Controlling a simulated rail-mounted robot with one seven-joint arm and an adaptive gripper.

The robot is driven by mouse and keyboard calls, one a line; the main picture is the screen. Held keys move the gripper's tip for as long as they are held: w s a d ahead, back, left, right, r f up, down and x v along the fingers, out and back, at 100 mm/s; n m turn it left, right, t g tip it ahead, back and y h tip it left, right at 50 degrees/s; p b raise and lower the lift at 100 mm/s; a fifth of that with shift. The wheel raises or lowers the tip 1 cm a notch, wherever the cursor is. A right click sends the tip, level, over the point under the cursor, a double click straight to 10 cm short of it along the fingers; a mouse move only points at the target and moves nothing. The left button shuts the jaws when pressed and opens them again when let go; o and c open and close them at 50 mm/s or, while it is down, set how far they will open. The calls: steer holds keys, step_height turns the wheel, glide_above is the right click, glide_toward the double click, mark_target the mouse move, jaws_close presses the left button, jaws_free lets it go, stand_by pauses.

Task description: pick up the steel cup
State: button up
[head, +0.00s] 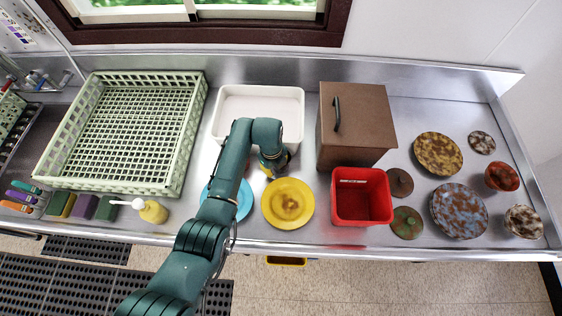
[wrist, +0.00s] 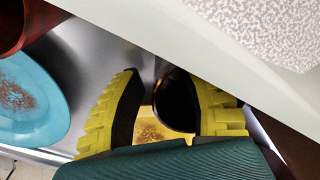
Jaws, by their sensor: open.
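A dark, shiny, rounded thing, apparently the steel cup (wrist: 176,100), shows between my fingers in the wrist view, close to the right finger. I cannot tell whether it touches that finger. My gripper (wrist: 164,86) has yellow ridged fingers with dark pads, spread apart. In the head view my gripper (head: 275,168) is low, just in front of the white tub and behind the yellow plate. There the arm and gripper hide the cup.
The white tub (head: 228,91) is close behind my gripper. The yellow plate (head: 289,222) and blue plate (head: 244,198) lie in front. A brown box (head: 357,110) and red bin (head: 362,219) stand right. A dark red curved thing (wrist: 22,24) shows in the wrist view.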

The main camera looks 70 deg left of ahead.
jaws_close()
stand_by(0.5)
